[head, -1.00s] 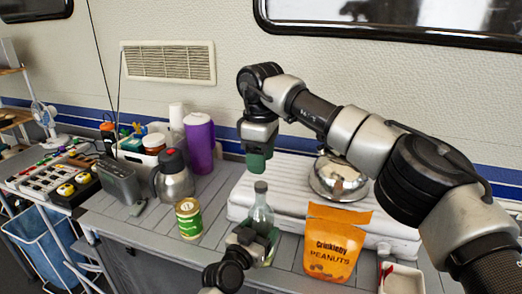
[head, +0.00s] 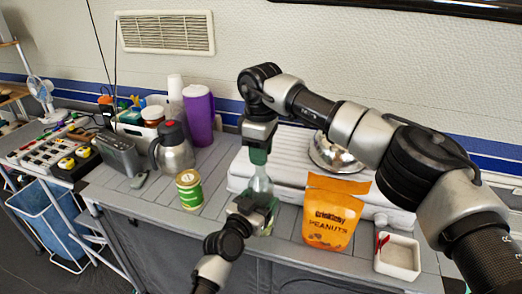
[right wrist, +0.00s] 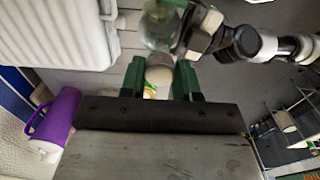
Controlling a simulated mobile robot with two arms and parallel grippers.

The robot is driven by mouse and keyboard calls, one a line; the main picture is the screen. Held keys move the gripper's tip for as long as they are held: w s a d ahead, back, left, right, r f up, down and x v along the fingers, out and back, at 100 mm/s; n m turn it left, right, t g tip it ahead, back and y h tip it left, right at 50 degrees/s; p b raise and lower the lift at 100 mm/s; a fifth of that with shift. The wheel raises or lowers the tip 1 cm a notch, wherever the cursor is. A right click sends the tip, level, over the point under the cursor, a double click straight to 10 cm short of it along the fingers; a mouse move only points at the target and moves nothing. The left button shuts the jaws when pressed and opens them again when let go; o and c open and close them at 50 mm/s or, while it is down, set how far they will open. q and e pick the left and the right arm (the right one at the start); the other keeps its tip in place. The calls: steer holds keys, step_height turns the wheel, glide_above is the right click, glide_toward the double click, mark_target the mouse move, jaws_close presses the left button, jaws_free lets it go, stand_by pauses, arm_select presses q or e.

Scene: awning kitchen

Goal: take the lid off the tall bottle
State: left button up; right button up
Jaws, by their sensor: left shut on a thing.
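The tall bottle (head: 261,186) is clear, pale green glass and stands upright near the front of the counter. My left gripper (head: 262,208) is shut on its lower body; bottle (right wrist: 158,28) and left gripper (right wrist: 196,32) also show in the right wrist view. My right gripper (head: 258,156) points down directly over the bottle's top and hides the lid in the head view. In the right wrist view, the grey lid (right wrist: 159,76) sits between the green fingers of my right gripper (right wrist: 158,82), which are open with a small gap on each side.
An orange peanut bag (head: 333,213) stands right of the bottle, with a white box (head: 398,257) beyond. A green can (head: 188,190), steel flask (head: 172,150) and purple jug (head: 199,116) stand left. A white ridged slab (head: 290,160) with a metal bowl (head: 335,154) lies behind.

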steer(key=shift+c, duration=1.4)
steer(key=n, duration=0.6)
steer(key=shift+n, duration=0.3)
steer(key=n, duration=0.8)
steer(key=shift+w+r, duration=0.1)
steer(key=n, duration=1.4)
steer(key=shift+n, duration=0.3)
steer(key=n, duration=2.4)
steer(key=shift+n, duration=0.4)
